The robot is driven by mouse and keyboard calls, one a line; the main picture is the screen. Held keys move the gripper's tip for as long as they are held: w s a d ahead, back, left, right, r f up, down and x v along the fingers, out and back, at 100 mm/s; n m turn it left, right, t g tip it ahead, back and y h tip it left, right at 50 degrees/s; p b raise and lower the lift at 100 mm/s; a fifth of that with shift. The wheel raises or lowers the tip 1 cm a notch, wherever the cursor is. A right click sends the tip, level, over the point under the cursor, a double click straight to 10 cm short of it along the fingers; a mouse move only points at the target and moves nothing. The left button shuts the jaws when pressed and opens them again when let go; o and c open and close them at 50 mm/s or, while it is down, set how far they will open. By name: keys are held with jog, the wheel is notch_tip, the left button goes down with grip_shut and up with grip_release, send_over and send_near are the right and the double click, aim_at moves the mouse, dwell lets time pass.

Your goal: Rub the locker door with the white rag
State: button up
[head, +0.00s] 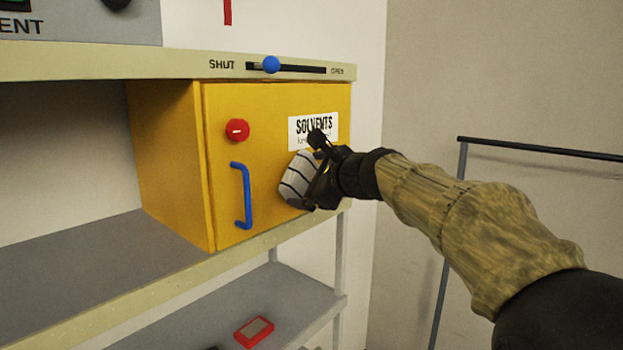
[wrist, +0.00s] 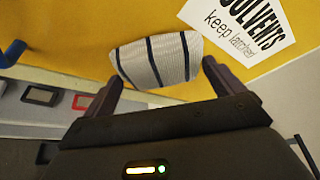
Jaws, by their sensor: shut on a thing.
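The yellow locker door (head: 270,110) is closed, with a red knob (head: 237,130), a blue handle (head: 241,196) and a white SOLVENTS label (head: 300,128). My gripper (head: 316,177) is at the right part of the door, below the label, shut on the white rag (head: 297,178). The rag has dark stripes and appears against the door; contact is hard to tell. In the wrist view the rag (wrist: 155,60) lies between the fingertips (wrist: 160,85), with the yellow door (wrist: 75,30) behind it and the label (wrist: 245,30) to the right.
The locker stands on a grey shelf (head: 90,265) under a cream ledge with a blue slider (head: 271,64) between SHUT and OPEN. A red-framed item (head: 254,331) lies on the lower shelf. A dark rail (head: 530,147) stands at right. The shelf left of the locker is clear.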

jog(key=shift+w+a+p, duration=0.4)
jog(key=shift+w+a, duration=0.05)
jog(key=shift+a, duration=0.15)
dwell(0.3)
jog(key=shift+w+d, duration=0.1)
jog(key=w+d, duration=0.2)
jog(key=w, duration=0.1)
jog(key=shift+d, duration=0.2)
dwell(0.3)
jog(key=shift+a, duration=0.1)
jog(key=shift+s, duration=0.1)
dwell(0.3)
jog(key=shift+s+a, duration=1.25)
jog(key=shift+s, duration=0.3)
